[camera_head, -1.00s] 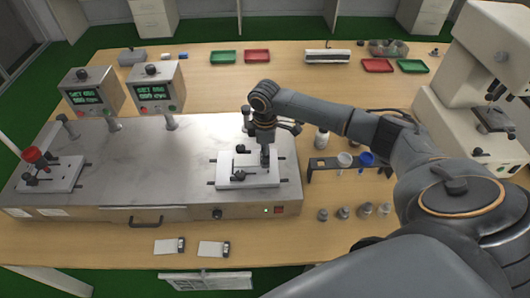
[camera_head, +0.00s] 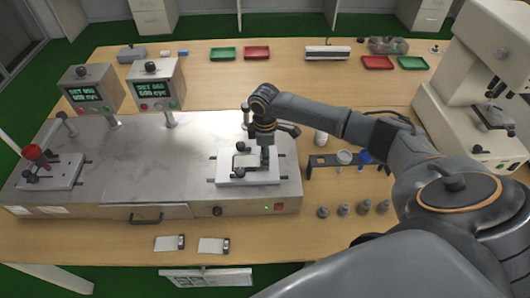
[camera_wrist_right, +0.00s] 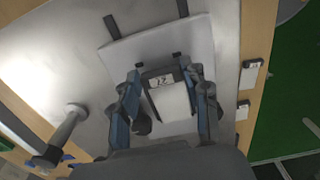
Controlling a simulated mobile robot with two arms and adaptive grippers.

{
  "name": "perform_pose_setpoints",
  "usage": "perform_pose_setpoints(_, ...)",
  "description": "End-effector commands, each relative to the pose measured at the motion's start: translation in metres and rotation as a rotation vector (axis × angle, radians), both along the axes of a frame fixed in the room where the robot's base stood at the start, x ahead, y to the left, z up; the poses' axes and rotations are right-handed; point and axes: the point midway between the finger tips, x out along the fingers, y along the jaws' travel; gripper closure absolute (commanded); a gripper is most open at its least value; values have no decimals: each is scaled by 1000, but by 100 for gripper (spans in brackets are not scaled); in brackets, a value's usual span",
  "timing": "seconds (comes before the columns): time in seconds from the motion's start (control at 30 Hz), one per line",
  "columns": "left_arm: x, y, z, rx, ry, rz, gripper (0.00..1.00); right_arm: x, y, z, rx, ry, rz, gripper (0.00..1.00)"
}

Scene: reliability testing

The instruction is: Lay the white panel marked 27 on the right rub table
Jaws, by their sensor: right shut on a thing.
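The white panel (camera_wrist_right: 176,101), with a dark end and a tag that seems to read 27, is between the fingers of my right gripper (camera_wrist_right: 165,76) in the right wrist view. In the camera head view the panel (camera_head: 246,161) shows over the white plate (camera_head: 226,178) of the right rub table. My right gripper (camera_head: 258,153) is shut on the panel, just above that plate. I cannot tell whether the panel touches the plate. My left gripper is in no view.
The left rub table (camera_head: 62,172) has a red knob (camera_head: 33,152). Two displays (camera_head: 84,94) stand behind. Two white cards with dark ends (camera_head: 169,243) lie at the front edge.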

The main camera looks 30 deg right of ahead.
Motion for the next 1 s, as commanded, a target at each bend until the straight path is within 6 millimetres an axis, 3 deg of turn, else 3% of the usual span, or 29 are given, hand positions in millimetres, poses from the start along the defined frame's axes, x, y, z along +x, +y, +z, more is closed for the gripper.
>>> perform_pose_setpoints(0.87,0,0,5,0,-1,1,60,0,-1,-6,-1,-1,0,80)
perform_pose_setpoints(0.9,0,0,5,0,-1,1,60,0,-1,-6,-1,-1,0,52)
perform_pose_setpoints(1.0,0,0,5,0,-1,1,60,0,-1,-6,-1,-1,0,31)
